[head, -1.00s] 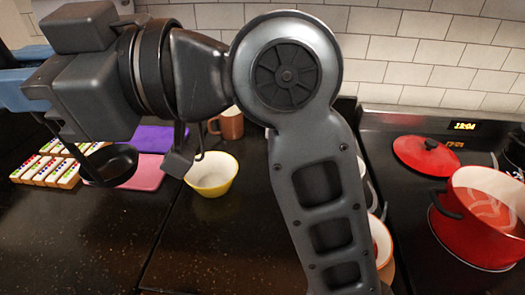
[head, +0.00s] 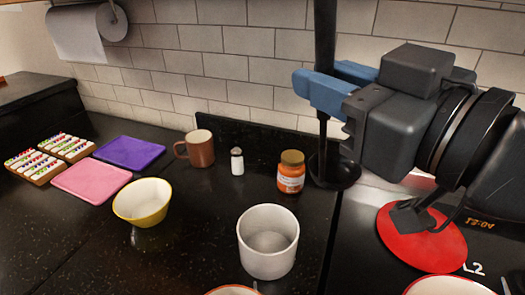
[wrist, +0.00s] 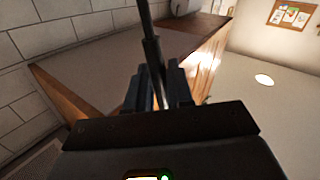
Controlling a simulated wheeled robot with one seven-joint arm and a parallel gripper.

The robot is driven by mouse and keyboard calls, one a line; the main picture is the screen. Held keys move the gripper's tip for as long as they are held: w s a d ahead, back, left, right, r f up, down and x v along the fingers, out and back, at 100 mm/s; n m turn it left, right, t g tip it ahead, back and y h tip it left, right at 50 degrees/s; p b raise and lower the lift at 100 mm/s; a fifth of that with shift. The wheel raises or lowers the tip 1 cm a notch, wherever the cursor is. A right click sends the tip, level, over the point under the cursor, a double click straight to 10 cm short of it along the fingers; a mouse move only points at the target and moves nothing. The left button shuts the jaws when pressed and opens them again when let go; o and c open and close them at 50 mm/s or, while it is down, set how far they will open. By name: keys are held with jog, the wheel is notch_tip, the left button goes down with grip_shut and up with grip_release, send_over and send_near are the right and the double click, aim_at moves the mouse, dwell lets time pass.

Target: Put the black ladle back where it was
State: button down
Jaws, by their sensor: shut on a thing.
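The black ladle (head: 325,35) is upright in the head view, its handle rising past the top of the picture and its round bowl (head: 338,172) at the bottom. My gripper (head: 322,92) has its blue fingers closed around the ladle's handle. The bowl shows just right of the orange jar, near the backsplash and the stove edge. I cannot tell whether the bowl touches the counter. In the wrist view the handle (wrist: 151,45) stands between the fingers (wrist: 158,88); the bowl is hidden there.
An orange jar (head: 291,178), salt shaker (head: 237,162) and brown mug (head: 200,150) stand along the back. A white pot (head: 267,250) and yellow bowl (head: 142,203) are nearer. A red lid (head: 425,245) lies on the stove at right. The front left counter is clear.

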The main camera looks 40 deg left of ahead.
jog(key=s+a+f+b, duration=0.1)
jog(key=a+f+b, duration=0.3)
jog(key=a+f, duration=0.3)
jog(key=shift+s+a+f, duration=0.35)
jog(key=shift+a+f, duration=0.05)
jog(key=shift+f, duration=0.85)
jog(key=shift+f+b, duration=0.35)
jog(key=shift+b, duration=0.25)
jog(key=shift+f, duration=0.2)
jog(key=c, duration=1)
grip_release()
